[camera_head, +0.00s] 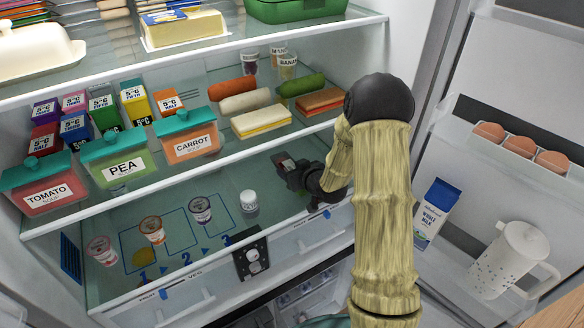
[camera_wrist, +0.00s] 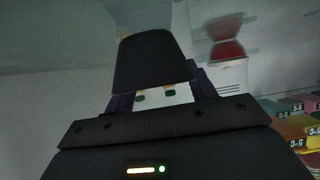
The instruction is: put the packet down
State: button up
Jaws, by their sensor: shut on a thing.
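My gripper (camera_head: 292,173) reaches in over the right part of the lower glass shelf (camera_head: 262,222), its fingers pointing left and back. It is shut on a small dark packet (camera_head: 284,161) with a reddish and pale patch on its face. In the wrist view a dark, shadowed block, which looks like the packet (camera_wrist: 153,60), stands up between the fingers of my gripper (camera_wrist: 163,92). I cannot tell whether the packet touches the glass. My gripper hides part of it.
Small cups (camera_head: 200,209) and a white-capped jar (camera_head: 249,201) stand left of my gripper on the numbered glass shelf. The shelf above holds soup tubs (camera_head: 187,139), small cartons and sandwiches (camera_head: 261,122). The door (camera_head: 478,190) carries eggs, milk (camera_head: 435,208) and a jug (camera_head: 508,258).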

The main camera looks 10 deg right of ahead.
jog(key=shift+w+f, duration=0.1)
jog(key=shift+w, duration=0.1)
jog(key=shift+f, duration=0.2)
jog(key=o, duration=1.3)
jog(key=shift+c, duration=0.2)
jog(key=shift+r, duration=0.2)
jog(key=b+v, duration=0.3)
jog(key=v, duration=0.9)
jog(key=shift+a, duration=0.1)
